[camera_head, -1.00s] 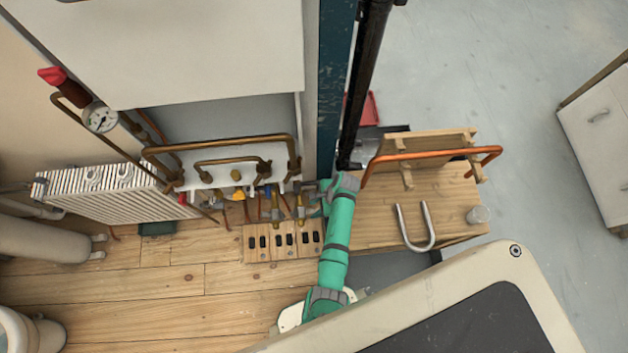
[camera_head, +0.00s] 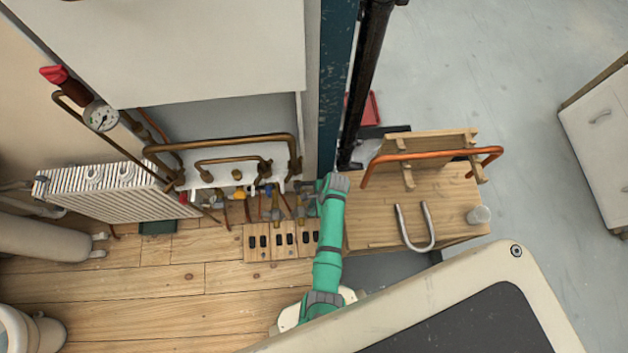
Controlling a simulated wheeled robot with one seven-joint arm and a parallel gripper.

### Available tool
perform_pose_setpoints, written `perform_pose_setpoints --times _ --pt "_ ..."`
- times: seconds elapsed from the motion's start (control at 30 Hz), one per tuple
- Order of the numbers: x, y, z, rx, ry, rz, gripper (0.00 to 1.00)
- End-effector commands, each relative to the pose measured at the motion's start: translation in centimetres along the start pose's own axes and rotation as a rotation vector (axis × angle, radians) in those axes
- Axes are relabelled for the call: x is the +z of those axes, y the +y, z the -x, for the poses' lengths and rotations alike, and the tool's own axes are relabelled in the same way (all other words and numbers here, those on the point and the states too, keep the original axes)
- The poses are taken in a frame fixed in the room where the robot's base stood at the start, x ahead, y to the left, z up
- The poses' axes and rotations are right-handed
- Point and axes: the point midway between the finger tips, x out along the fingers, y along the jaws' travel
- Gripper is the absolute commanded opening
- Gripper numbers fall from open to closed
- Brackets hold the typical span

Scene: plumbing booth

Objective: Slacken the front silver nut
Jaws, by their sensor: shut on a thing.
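My green arm reaches up from the bottom middle to the row of pipe fittings under the white boiler. My gripper (camera_head: 303,190) is at the right end of that row, pointing left. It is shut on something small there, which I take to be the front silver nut. The nut itself is too small and too covered by the jaws to make out. Brass valves (camera_head: 275,208) with coloured handles stand just left of the gripper.
A copper pipe frame (camera_head: 222,146) runs above the fittings. A wooden block with black switches (camera_head: 285,240) lies below the valves.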

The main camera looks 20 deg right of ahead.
Motion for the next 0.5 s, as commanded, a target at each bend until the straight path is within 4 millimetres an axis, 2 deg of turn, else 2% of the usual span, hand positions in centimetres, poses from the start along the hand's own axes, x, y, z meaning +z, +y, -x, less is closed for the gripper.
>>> perform_pose_setpoints --times 0.2,0.5 --pt "0.68 0.0 0.43 0.0 0.121 0.003 0.0" --pt "0.73 -0.01 0.65 -0.002 0.158 -0.002 0.0"
